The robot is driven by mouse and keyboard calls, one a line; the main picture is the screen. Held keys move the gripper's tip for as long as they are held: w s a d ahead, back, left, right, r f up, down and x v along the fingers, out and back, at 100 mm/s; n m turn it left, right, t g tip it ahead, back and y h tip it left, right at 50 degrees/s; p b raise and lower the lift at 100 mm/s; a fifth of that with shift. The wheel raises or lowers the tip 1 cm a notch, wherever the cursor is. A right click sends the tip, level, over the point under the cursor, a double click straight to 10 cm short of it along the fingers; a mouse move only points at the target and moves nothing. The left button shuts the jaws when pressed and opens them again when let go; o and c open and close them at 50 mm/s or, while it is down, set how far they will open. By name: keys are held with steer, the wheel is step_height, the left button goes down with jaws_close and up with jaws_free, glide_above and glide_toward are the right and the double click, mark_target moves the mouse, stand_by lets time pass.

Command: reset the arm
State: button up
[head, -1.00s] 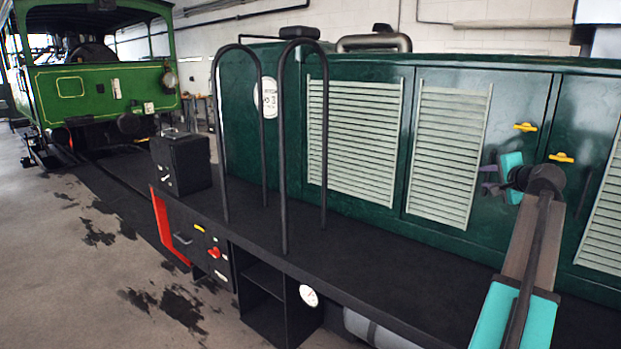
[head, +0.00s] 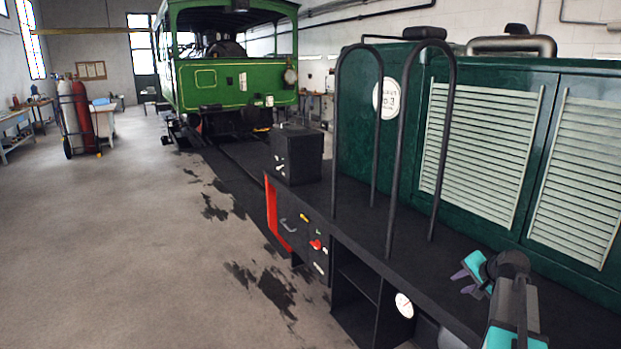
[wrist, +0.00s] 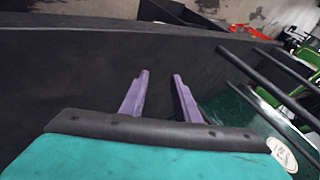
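My gripper (head: 468,280) is at the lower right of the head view, with teal housing and purple fingers, above the black running board (head: 400,255) of the dark green locomotive (head: 590,85). In the wrist view its two purple fingers (wrist: 158,85) stand apart with nothing between them. Beyond the fingertips lies the dark running board (wrist: 100,75). The gripper appears clear of the board, though the exact gap is hard to tell.
Two black hoop handrails (head: 398,150) rise from the running board left of my arm. A black box (head: 296,153) stands further along. A green steam tram (head: 235,85) is behind. Gas cylinders (head: 78,115) stand at the left. The concrete floor (head: 130,240) at left is open.

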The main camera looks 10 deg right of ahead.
steer(key=s+a+f+n+g+y, duration=0.1)
steer(key=a+f+n+g, duration=0.15)
steer(key=a+f, duration=0.7)
steer(key=s+a+f+n+g+y, duration=0.1)
steer(key=a+f+n+g, duration=0.15)
steer(key=a+f, duration=0.7)
steer(key=s+a+f+n+g, duration=0.1)
steer(key=s+a+f+n, duration=0.25)
steer(key=a, duration=0.35)
steer(key=s+a+f+n+g+h, duration=0.1)
steer(key=s+a+f+n, duration=0.15)
steer(key=s+a, duration=0.4)
steer(key=s+a+f+n+g, duration=0.1)
steer(key=s+a+f+n, duration=0.2)
steer(key=a, duration=0.6)
steer(key=s+f+m+g+b, duration=0.1)
steer(key=s+f+g+b, duration=0.5)
steer(key=s+f, duration=1.9)
step_height(320, 180, down, 4)
steer(key=b, duration=0.4)
steer(key=shift+r, duration=0.15)
steer(key=shift+s+d, duration=0.1)
steer(key=shift+d, duration=0.05)
